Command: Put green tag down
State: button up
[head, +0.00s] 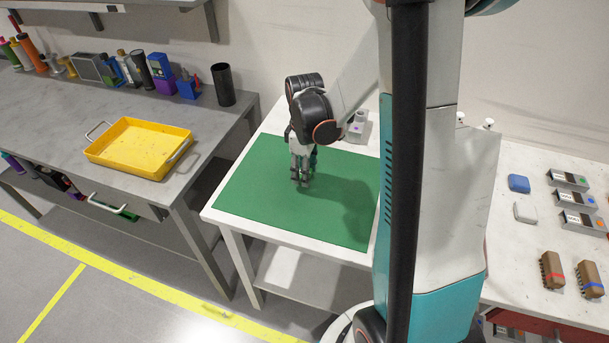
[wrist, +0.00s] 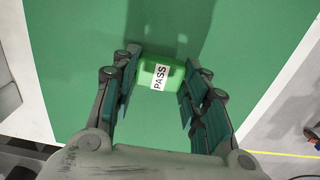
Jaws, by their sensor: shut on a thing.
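The green tag (wrist: 151,71), with a white label reading PASS, sits between the two fingers of my gripper (wrist: 160,82) in the wrist view. The fingers are shut on it. Under it is the green mat (head: 243,202) on the white table. In the head view my gripper (head: 302,180) points down low over the middle of the mat. The tag cannot be made out there, and I cannot tell whether it touches the mat.
A yellow tray (head: 120,148) stands on the grey bench at left. A grey fixture (head: 358,128) stands behind the mat. Brown blocks (head: 551,270) and several grey units lie on the right table. The mat around my gripper is clear.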

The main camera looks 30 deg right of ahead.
jog(key=shift+f, duration=0.6)
jog(key=shift+f, duration=0.1)
jog(key=o, duration=1)
jog(key=shift+c, duration=0.2)
notch_tip(320, 180, up, 12)
jog(key=p, duration=0.4)
